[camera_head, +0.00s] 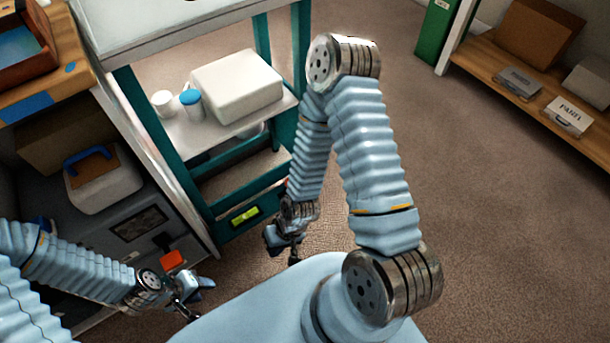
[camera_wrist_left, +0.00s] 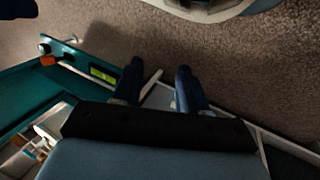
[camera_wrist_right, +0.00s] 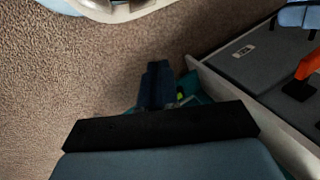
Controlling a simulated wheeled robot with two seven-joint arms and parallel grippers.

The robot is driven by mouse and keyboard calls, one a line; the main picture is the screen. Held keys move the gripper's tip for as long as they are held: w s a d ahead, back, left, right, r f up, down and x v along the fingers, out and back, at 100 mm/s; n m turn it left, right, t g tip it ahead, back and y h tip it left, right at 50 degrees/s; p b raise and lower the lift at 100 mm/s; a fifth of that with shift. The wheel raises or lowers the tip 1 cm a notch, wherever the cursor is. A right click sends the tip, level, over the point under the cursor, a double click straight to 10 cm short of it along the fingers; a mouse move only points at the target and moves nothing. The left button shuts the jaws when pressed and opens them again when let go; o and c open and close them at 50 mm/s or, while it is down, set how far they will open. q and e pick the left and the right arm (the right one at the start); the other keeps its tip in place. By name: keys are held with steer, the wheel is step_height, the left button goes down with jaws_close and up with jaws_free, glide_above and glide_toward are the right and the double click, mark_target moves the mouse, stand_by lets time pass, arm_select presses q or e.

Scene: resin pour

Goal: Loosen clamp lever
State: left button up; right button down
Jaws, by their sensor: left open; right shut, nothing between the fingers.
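An orange-red piece (camera_wrist_left: 48,61) sits beside a silver knob (camera_wrist_left: 44,46) on the teal stand in the left wrist view; it may be the clamp lever. Another orange piece (camera_head: 173,259), with a black mount, is on the grey cabinet front near my left gripper. It also shows in the right wrist view (camera_wrist_right: 312,62). I cannot tell which is the clamp lever. My left gripper (camera_head: 198,297) is open and empty, low in front of the cabinet. My right gripper (camera_head: 284,246) is shut and empty, in front of the stand's lower right corner.
The teal stand (camera_head: 225,190) carries a white box (camera_head: 237,85), a white cup (camera_head: 164,103) and a blue-lidded jar (camera_head: 192,103). The grey cabinet (camera_head: 120,245) is at left. Carpet (camera_head: 480,210) is clear at right.

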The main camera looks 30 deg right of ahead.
steer(key=w+d+f+m+g+y+b, duration=0.25)
steer(key=f+b, duration=0.25)
steer(key=f, duration=0.3)
steer(key=w+d+f+m+g+y+b, duration=0.1)
steer(key=f+m+y+b, duration=0.2)
steer(key=f+b, duration=0.35)
steer(key=w+d+f+m+t+y+b, duration=0.3)
steer(key=w+d+f+t+y, duration=0.2)
steer(key=w+d+t+y, duration=0.15)
steer(key=w+d+r+m+t+b, duration=0.1)
steer(key=w+d+t, duration=0.1)
steer(key=d+t, duration=0.4)
steer(key=w+d+m+t+b, duration=0.2)
steer(key=d+t, duration=0.3)
steer(key=d, duration=0.6)
steer(key=shift+d+r+t+h+b, duration=0.3)
steer(key=shift+d+r+t, duration=0.05)
steer(key=shift+t, duration=0.05)
steer(key=shift+w+a, duration=0.1)
